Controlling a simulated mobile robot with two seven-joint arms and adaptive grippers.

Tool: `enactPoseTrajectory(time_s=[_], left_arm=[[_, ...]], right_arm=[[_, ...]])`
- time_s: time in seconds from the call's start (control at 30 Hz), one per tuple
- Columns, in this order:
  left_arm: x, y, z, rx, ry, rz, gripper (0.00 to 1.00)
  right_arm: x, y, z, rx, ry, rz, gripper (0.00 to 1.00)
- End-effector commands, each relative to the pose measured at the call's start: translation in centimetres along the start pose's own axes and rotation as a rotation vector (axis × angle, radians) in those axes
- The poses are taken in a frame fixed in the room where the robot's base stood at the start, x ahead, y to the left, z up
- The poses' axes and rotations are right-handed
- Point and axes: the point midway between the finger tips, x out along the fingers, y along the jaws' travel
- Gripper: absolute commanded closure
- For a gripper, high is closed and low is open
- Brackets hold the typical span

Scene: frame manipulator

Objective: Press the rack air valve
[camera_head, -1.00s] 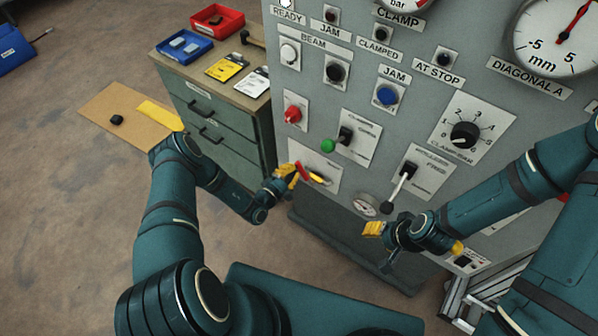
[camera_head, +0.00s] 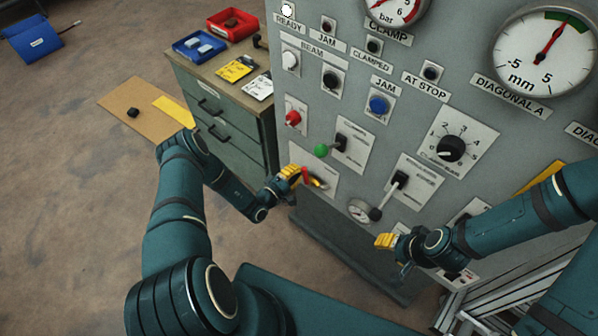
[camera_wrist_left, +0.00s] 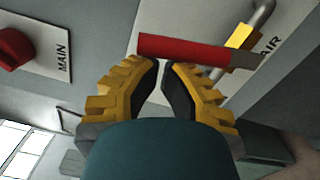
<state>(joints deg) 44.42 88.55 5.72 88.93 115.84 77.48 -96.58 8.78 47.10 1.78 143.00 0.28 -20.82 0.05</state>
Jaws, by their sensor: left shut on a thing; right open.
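The rack air valve has a red lever handle (camera_head: 306,176), seen at the lower left of the grey panel in the head view. In the left wrist view the red handle (camera_wrist_left: 185,47) lies across the fingertips, beside a yellow valve part (camera_wrist_left: 240,37) on a metal pipe and a label partly reading "AIR". My left gripper (camera_head: 295,174) is shut on the red handle; its yellow fingers (camera_wrist_left: 163,72) partly hide the contact. My right gripper (camera_head: 384,241) is open and empty, in front of the lower panel, right of the valve.
A drawer cabinet (camera_head: 225,125) stands left.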

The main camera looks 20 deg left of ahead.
Motion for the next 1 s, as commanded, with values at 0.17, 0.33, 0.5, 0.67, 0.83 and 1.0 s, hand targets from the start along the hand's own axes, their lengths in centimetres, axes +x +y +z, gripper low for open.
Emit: enactPoseTrajectory(time_s=[0.17,0.33,0.5,0.67,0.83,1.0], left_arm=[[0.0,0.1,0.6,-0.002,0.0,-0.001,1.0],[0.0,0.3,1.2,-0.004,0.0,-0.001,1.0],[0.0,0.2,1.5,-0.003,0.0,-0.001,1.0],[0.0,0.2,1.7,-0.003,0.0,-0.002,1.0],[0.0,0.2,1.7,-0.003,-0.001,-0.002,1.0],[0.0,0.2,1.7,-0.004,-0.002,-0.002,1.0]], right_arm=[[-0.4,-0.1,-0.1,0.0,0.0,-0.001,0.53],[-0.8,-0.2,-0.1,0.0,0.0,-0.001,0.53],[-1.0,-0.3,-0.1,0.0,0.0,-0.002,0.53],[-1.0,-0.3,-0.1,0.0,0.0,-0.002,0.53],[-1.0,-0.3,-0.1,0.0,0.0,-0.002,0.53],[-1.0,-0.3,-0.1,0.0,0.0,-0.002,0.53]])
